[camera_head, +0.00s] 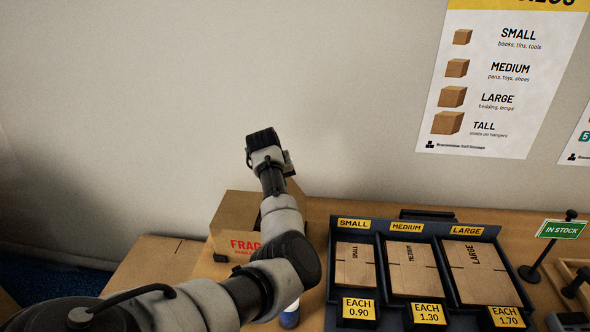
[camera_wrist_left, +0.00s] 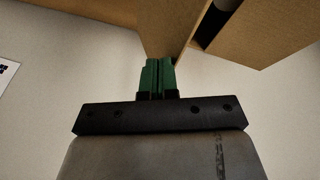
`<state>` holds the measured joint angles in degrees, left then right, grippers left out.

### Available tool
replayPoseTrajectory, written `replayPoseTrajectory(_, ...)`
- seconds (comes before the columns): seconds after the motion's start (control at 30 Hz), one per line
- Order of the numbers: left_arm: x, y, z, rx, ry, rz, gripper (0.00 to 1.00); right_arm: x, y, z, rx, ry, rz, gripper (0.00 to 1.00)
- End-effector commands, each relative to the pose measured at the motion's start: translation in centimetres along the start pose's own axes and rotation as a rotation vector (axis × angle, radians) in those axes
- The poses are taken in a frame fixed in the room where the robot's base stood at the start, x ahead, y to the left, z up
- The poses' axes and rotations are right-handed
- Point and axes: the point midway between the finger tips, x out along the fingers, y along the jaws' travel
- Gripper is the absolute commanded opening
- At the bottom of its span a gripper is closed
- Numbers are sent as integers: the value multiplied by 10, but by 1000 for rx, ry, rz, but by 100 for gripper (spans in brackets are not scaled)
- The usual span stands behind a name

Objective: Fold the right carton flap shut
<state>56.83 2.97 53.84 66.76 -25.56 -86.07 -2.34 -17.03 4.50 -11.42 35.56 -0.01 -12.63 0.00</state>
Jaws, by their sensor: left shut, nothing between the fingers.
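The brown carton (camera_head: 236,212) with red "FRAG" lettering stands on the bench, partly hidden behind my left arm. A piece of brown cardboard also shows just right of the arm; I cannot tell which flap it is. My left arm reaches up over the carton, and its fingers are hidden in the head view. In the left wrist view my left gripper (camera_wrist_left: 158,78) has its green fingers shut and empty. A cardboard panel (camera_wrist_left: 166,25) lies right at the fingertips; I cannot tell whether they touch. Beside it are a dark gap and another cardboard panel (camera_wrist_left: 268,32).
A dark rack (camera_head: 380,238) of flat small, medium and large cartons stands right of the carton. A green "IN STOCK" sign (camera_head: 561,229) is farther right. A blue-and-white object (camera_head: 290,316) stands below my arm. The wall above is clear apart from posters (camera_head: 500,80).

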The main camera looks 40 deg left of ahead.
Motion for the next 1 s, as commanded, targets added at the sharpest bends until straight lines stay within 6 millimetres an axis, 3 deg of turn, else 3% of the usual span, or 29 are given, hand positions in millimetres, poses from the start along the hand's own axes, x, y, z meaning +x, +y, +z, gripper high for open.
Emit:
replayPoseTrajectory(0.23, 12, -35, -3, -97, -54, 208, 0, -9, 0, -4, 0, 6, 0, 0)
replayPoseTrajectory(0.5, 36, -67, -1, -196, -110, 431, 0, 5, -1, 3, -1, -3, -1, 0)
replayPoseTrajectory(0.83, 59, -90, 4, -289, -165, 645, 0, 27, -1, 6, -1, -4, -1, 0)
replayPoseTrajectory(1.0, 66, -95, 6, -287, -164, 642, 0, 34, -1, 6, -1, -4, 0, 0)
